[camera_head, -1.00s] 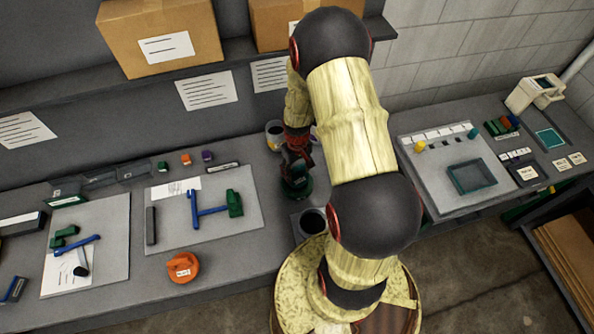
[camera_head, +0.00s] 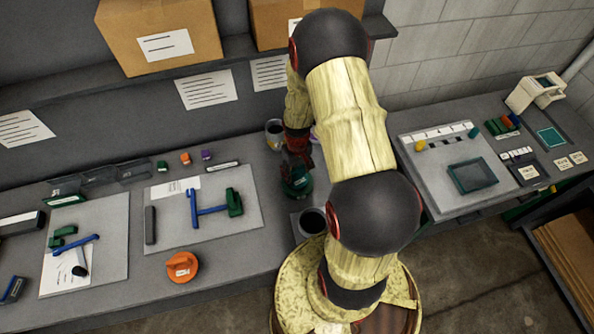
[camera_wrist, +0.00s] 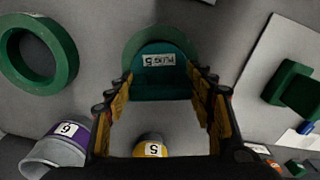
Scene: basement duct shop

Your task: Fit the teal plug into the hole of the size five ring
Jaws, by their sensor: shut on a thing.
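My gripper (camera_wrist: 160,82) is shut on the teal plug (camera_wrist: 160,88), with a finger on each side. The plug carries an upside-down "PLUG 5" label. A round dark green ring (camera_wrist: 134,46) shows behind the plug in the wrist view. The plug covers its middle, so I cannot tell whether the plug is in its hole or above it. In the head view my gripper (camera_head: 297,163) is over this green ring (camera_head: 297,188), mostly behind my arm. Another green ring (camera_wrist: 70,52), with an open hole, lies left in the wrist view; no size shows on either.
A purple-labelled "6" cup (camera_wrist: 62,145) and a yellow-labelled "5" cup (camera_wrist: 150,143) stand near my gripper.

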